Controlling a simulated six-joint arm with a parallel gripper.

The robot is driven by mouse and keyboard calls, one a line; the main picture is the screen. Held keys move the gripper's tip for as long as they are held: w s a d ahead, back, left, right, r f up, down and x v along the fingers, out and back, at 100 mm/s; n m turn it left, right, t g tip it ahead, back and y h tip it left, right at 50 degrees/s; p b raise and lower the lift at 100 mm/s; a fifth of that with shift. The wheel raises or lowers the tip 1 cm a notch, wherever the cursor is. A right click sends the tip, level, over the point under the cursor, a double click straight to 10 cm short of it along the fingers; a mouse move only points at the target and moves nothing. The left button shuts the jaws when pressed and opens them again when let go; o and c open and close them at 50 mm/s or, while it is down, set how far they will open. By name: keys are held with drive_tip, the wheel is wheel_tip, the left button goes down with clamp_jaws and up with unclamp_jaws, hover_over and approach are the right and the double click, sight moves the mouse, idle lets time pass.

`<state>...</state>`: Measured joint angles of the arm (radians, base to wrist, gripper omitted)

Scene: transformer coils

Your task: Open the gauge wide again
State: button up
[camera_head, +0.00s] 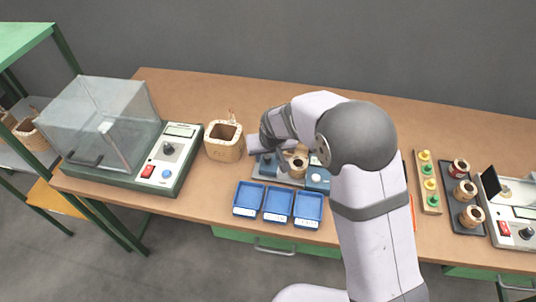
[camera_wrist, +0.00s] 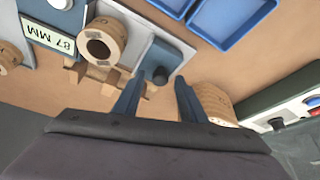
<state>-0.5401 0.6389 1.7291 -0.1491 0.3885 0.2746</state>
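The gauge (camera_wrist: 190,45) is a grey plate with blue blocks, and its display (camera_wrist: 50,37) reads 87 MM. A tan ring-shaped coil (camera_wrist: 103,42) sits on it between the blue blocks; it also shows in the head view (camera_head: 297,164). In the head view my arm hides part of the gauge.
Several blue trays (camera_head: 234,211) lie in front of the gauge. A wooden bin (camera_head: 224,151) stands to its left, beside the tester with a clear cover (camera_head: 105,120). To the right are a strip of coloured pegs (camera_head: 435,208) and a dark tray of coils (camera_head: 459,226).

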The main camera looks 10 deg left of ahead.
sight(269, 171)
drive_tip(key=b+v, duration=0.1)
drive_tip(key=v, duration=0.6)
drive_tip(key=shift+r+b, duration=0.15)
drive_tip(key=shift+b, duration=0.15)
idle(0.3)
